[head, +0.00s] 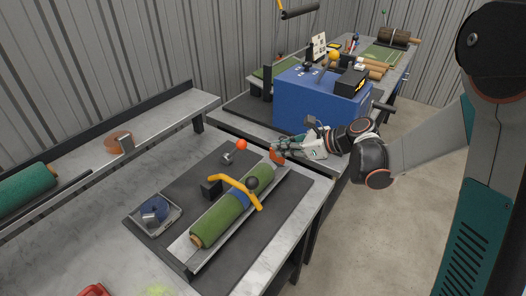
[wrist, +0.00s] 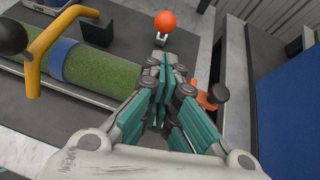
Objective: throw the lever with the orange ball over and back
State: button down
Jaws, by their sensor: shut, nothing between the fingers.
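The lever's orange ball (head: 241,145) stands on a short metal stem over a small base on the dark mat, beyond the far end of the green roll. The stem leans to the right in the head view. In the wrist view the orange ball (wrist: 165,22) is at the top, just beyond my fingertips, with its stem below it. My gripper (head: 285,151) is to the right of the ball and apart from it. In the wrist view my gripper (wrist: 163,66) has its fingers together, with nothing held.
A green turf roll (head: 217,218) with a blue band lies in a metal trough, crossed by a yellow bar (head: 235,187) with a black ball. An orange part with a dark knob (wrist: 219,92) sits right of my fingers. A blue machine (head: 310,100) stands behind.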

jog(key=b+x, duration=0.3)
jog(key=x, duration=0.6)
jog(key=shift+w+a+f, duration=0.15)
jog(key=shift+a+f, duration=0.1)
jog(key=shift+a, duration=0.05)
jog(key=shift+r, duration=0.1)
